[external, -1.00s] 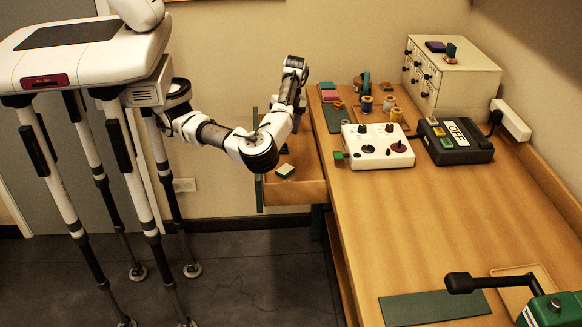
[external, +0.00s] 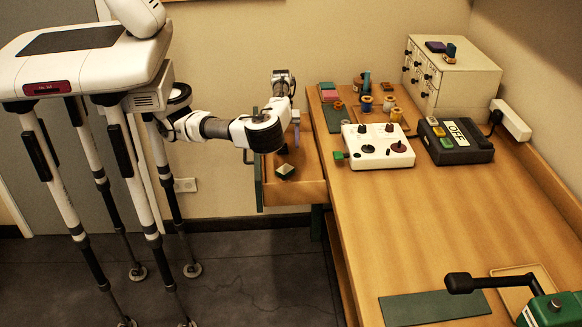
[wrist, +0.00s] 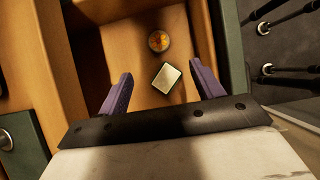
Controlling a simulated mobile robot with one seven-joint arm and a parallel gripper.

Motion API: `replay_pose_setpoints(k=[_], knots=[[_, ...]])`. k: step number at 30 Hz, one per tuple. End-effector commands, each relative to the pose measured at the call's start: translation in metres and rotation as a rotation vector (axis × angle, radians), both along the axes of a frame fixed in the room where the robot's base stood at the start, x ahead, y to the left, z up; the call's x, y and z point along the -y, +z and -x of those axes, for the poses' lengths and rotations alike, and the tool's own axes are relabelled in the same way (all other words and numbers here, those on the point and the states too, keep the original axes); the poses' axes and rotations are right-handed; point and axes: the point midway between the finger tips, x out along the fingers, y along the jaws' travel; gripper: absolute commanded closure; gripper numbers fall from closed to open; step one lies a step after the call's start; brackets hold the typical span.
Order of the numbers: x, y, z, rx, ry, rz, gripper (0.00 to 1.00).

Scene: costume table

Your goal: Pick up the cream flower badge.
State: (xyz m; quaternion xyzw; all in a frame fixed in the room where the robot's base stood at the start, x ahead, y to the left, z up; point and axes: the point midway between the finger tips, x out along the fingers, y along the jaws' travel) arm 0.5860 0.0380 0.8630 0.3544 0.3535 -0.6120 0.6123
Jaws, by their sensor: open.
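Two small things lie in the open drawer, seen in the wrist view. One is a rectangular piece with a plain cream top and dark sides (wrist: 166,77); it also shows in the external view (external: 285,170). Beyond it lies a round dark-rimmed piece with an orange-yellow pattern (wrist: 158,41). I cannot make out a flower on the cream piece. My gripper (wrist: 162,70) is open, its purple fingers apart on either side of the cream piece, with nothing held. In the external view my gripper (external: 294,131) points down into the drawer. Contact with the cream piece cannot be told.
The wooden drawer (external: 293,193) has walls close around my gripper. The table (external: 400,230) to the right holds a white control box (external: 378,160), a black box marked OFF (external: 456,150), several spools and a small white cabinet (external: 452,85). The table's middle is clear.

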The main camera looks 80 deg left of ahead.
Motion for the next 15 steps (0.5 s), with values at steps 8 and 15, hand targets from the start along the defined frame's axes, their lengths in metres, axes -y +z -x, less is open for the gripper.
replay_pose_setpoints(k=[8,15], knots=[[0.027,-0.048,0.001,-0.004,-0.001,-0.003,0.34],[0.039,-0.068,0.000,-0.002,0.000,-0.002,0.34]])
